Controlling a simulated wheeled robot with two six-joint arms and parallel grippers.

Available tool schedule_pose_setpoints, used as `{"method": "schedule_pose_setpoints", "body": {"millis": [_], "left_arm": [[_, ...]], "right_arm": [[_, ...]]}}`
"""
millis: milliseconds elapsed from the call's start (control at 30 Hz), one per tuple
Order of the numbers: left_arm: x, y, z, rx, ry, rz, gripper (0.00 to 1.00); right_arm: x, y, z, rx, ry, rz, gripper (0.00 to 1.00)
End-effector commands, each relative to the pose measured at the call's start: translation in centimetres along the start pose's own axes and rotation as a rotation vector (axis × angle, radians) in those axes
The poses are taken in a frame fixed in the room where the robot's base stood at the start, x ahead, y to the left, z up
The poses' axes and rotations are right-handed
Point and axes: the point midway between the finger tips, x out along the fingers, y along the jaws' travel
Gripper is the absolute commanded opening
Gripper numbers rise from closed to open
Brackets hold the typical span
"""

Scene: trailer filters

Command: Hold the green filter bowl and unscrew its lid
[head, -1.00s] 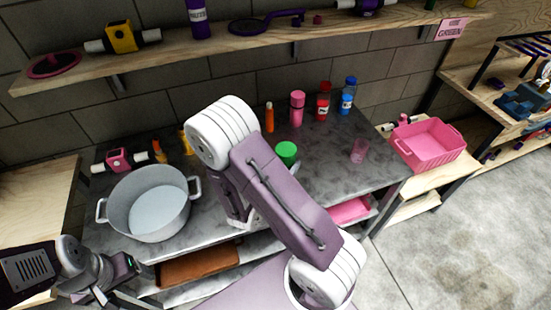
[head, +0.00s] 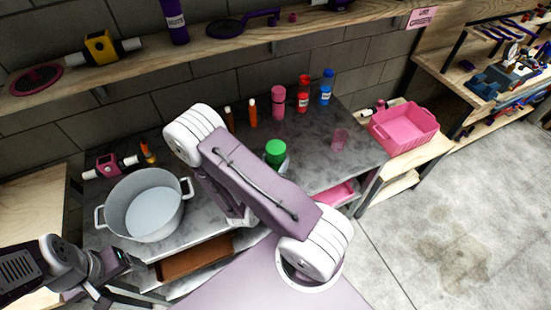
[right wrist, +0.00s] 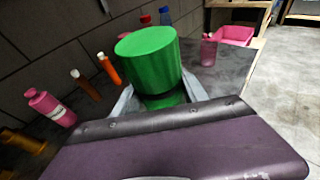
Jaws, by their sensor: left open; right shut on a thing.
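The green filter bowl (head: 276,150) shows as a plain green cylinder beside my right arm, over the grey bench. In the right wrist view it stands upright as a large green cylinder (right wrist: 150,56) with a darker green lower part. My right gripper (right wrist: 161,96) is shut on that lower part, one finger on each side. The seam between lid and bowl is not clear, and I cannot tell whether it touches the bench. My left gripper (head: 112,278) is open and empty at lower left, in front of the bench and well apart from the bowl.
A large grey pot (head: 143,205) stands on the bench's left. Several bottles, including a pink bottle (head: 278,103), line the back. A wooden shelf (head: 215,48) runs above.

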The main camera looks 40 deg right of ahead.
Motion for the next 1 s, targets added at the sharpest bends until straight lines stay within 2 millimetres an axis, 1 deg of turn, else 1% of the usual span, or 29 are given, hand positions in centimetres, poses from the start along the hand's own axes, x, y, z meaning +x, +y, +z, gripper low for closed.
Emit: {"method": "schedule_pose_setpoints", "body": {"millis": [33,67,433,567,667,767,900,1000], "left_arm": [[0.0,0.0,0.0,0.0,0.0,0.0,0.78],[0.0,0.0,0.0,0.0,0.0,0.0,0.78],[0.0,0.0,0.0,0.0,0.0,0.0,0.78],[0.1,0.0,0.0,0.0,0.0,0.0,0.78],[0.2,0.0,0.0,0.0,0.0,0.0,0.78],[0.4,0.0,0.0,0.0,0.0,0.0,0.78],[0.7,0.0,0.1,0.0,0.0,0.0,0.78],[0.9,0.0,0.1,0.0,0.0,0.0,0.78]], "right_arm": [[0.0,0.0,0.1,0.0,-0.001,0.0,0.04],[0.0,0.0,0.1,0.0,-0.001,0.0,0.0],[0.0,0.0,0.1,0.0,-0.001,0.001,0.0],[-0.4,0.8,-0.1,-0.007,-0.001,0.025,0.0],[-1.3,2.2,-0.5,-0.021,-0.001,0.071,0.0],[-2.5,4.2,-0.8,-0.036,-0.002,0.129,0.0],[-4.9,7.2,-1.4,-0.055,-0.002,0.197,0.0],[-6.7,8.9,-1.8,-0.065,-0.001,0.227,0.0]]}}
